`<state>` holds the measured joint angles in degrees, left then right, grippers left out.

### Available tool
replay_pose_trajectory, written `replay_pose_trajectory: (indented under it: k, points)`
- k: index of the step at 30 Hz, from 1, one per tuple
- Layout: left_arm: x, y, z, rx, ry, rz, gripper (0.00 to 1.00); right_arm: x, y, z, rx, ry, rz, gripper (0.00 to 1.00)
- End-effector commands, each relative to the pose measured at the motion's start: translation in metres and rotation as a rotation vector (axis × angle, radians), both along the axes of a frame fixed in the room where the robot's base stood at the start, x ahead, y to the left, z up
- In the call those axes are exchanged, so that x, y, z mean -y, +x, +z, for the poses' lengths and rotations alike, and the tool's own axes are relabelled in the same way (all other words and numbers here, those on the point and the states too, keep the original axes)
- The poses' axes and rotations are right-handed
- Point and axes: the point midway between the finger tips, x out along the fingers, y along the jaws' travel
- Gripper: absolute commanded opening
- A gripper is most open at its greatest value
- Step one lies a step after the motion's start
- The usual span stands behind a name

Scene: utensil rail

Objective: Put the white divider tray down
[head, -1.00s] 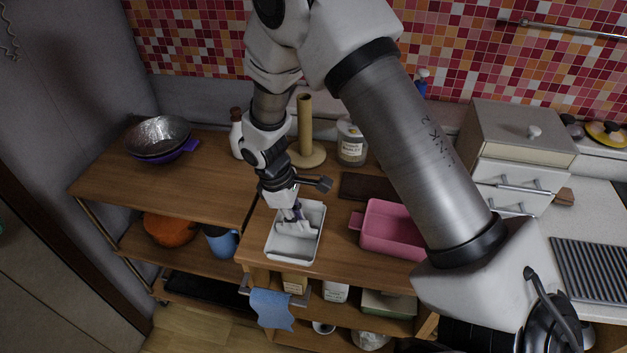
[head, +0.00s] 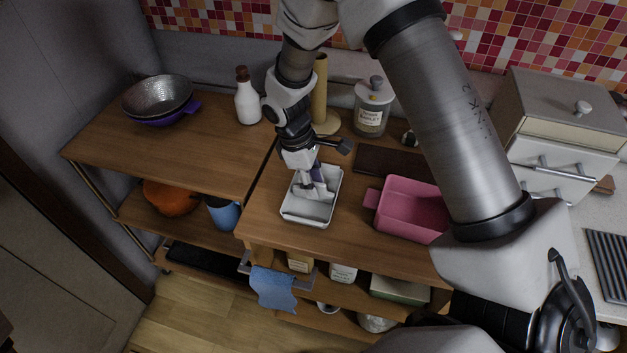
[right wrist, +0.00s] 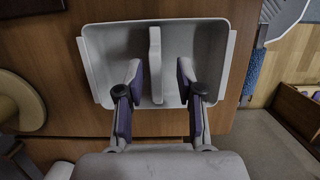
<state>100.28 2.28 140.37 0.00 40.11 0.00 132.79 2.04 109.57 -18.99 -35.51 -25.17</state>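The white divider tray (head: 296,214) sits upright on the wooden counter in the head view, close to the front edge. In the right wrist view the tray (right wrist: 98,60) has an upright divider (right wrist: 156,60) across its middle. My right gripper (head: 313,184) reaches down into the tray from above. In the right wrist view its two fingers (right wrist: 158,84) stand on either side of the divider, with a visible gap on both sides, so it is open. My left gripper is in neither current view.
A pink bin (head: 412,212) stands right of the tray, with a dark board (head: 385,161) behind it. A paper-towel holder (head: 320,95) and a glass jar (head: 372,108) stand behind. A blue cloth (head: 273,290) hangs below the front edge. The left counter top is mostly clear.

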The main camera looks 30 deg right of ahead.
Motion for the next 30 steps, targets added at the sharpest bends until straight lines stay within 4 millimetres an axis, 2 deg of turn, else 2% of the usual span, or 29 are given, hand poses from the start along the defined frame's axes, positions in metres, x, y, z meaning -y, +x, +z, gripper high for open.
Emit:
replay_pose_trajectory:
  k: [5,8,18,21,25,30]
  points:
    - [0.000,0.000,0.000,0.000,0.000,0.000,0.83,0.000,0.001,0.002,0.001,-0.001,0.000,0.36]
    - [0.000,0.000,-0.001,-0.001,0.000,0.000,0.83,-0.002,0.004,0.013,0.004,-0.002,0.001,0.36]
    - [0.000,0.000,-0.006,-0.001,0.000,0.000,0.83,-0.016,0.018,0.092,0.005,-0.001,0.000,0.36]
    - [0.000,0.000,-0.007,-0.001,0.000,0.000,0.83,-0.018,0.022,0.108,0.003,-0.001,0.001,0.36]
    - [0.000,0.000,-0.007,0.000,0.000,0.000,0.83,-0.020,0.022,0.116,0.001,0.001,0.000,0.36]
    - [0.000,0.000,-0.007,0.000,0.000,0.000,0.83,-0.020,0.022,0.117,0.000,0.000,0.000,0.36]
